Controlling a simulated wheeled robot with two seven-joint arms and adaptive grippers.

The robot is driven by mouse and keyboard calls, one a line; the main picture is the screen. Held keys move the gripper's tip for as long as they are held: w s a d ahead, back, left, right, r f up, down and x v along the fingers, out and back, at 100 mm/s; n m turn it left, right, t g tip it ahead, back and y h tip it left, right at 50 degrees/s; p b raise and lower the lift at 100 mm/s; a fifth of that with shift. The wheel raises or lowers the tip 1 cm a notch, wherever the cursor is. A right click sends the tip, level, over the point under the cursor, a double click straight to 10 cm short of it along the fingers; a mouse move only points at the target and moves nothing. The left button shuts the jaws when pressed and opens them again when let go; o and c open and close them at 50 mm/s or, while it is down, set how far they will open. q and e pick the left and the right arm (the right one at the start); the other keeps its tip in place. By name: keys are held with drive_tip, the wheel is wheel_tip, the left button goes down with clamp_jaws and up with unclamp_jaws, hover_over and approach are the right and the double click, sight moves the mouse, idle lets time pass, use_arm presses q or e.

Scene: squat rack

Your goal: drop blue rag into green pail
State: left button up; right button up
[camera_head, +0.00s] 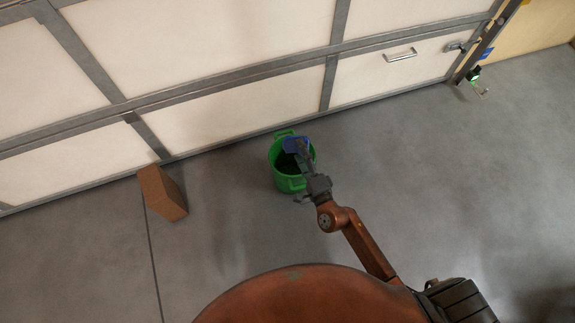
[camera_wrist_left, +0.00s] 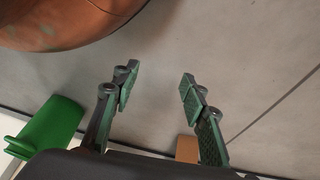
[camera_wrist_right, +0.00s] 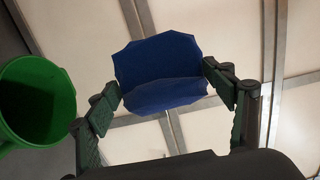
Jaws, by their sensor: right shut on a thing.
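The blue rag (camera_head: 297,144) is held in my right gripper (camera_head: 302,150), and in the head view it overlaps the far part of the green pail's opening. The green pail (camera_head: 291,183) stands upright on the floor near the garage door, its inside dark. In the right wrist view the rag (camera_wrist_right: 160,70) is spread between the two fingers of the right gripper (camera_wrist_right: 162,84), and the pail (camera_wrist_right: 38,100) is to the left, apart from the rag. My left gripper (camera_wrist_left: 157,82) is open and empty in the left wrist view, with the pail (camera_wrist_left: 50,125) at lower left.
A brown box (camera_head: 162,194) stands on the floor left of the pail. The white panelled garage door (camera_head: 240,50) with grey framing runs behind the pail. The floor (camera_head: 470,200) to the right is clear.

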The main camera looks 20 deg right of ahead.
use_arm(q)
drive_tip(key=w+d+r+t+h+b, duration=0.15)
drive_tip(key=w+d+r+b, duration=0.3)
drive_tip(key=w+b, duration=0.45)
drive_tip(key=shift+s+a+f+t+b, duration=0.3)
drive_tip(key=shift+s+f+t+b, duration=0.2)
drive_tip(key=shift+f+b, duration=0.4)
drive_tip(key=shift+s+a+f+t+b, duration=0.35)
drive_tip(key=shift+f+t+b, duration=0.25)
drive_tip(key=shift+b, duration=0.5)
drive_tip(key=shift+s+a+f+t+b, duration=0.25)
drive_tip(key=shift+s+f+t+b, duration=0.25)
drive_tip(key=shift+f+b, duration=0.4)
use_arm(e)
drive_tip(key=w+d+f, duration=0.1)
drive_tip(key=w+f, duration=0.6)
drive_tip(key=f, duration=0.4)
drive_tip(key=w+d+f, duration=0.1)
drive_tip(key=w+f, duration=0.5)
drive_tip(key=f, duration=0.6)
drive_tip(key=shift+w+d+f+h, duration=0.3)
drive_tip(key=shift+w+d, duration=0.05)
drive_tip(key=shift+w, duration=0.05)
use_arm(q)
drive_tip(key=shift+r, duration=0.2)
use_arm(e)
drive_tip(key=shift+r, duration=0.1)
drive_tip(key=o, duration=1.3)
drive_tip(key=s, duration=1.2)
drive_tip(key=shift+d, duration=0.15)
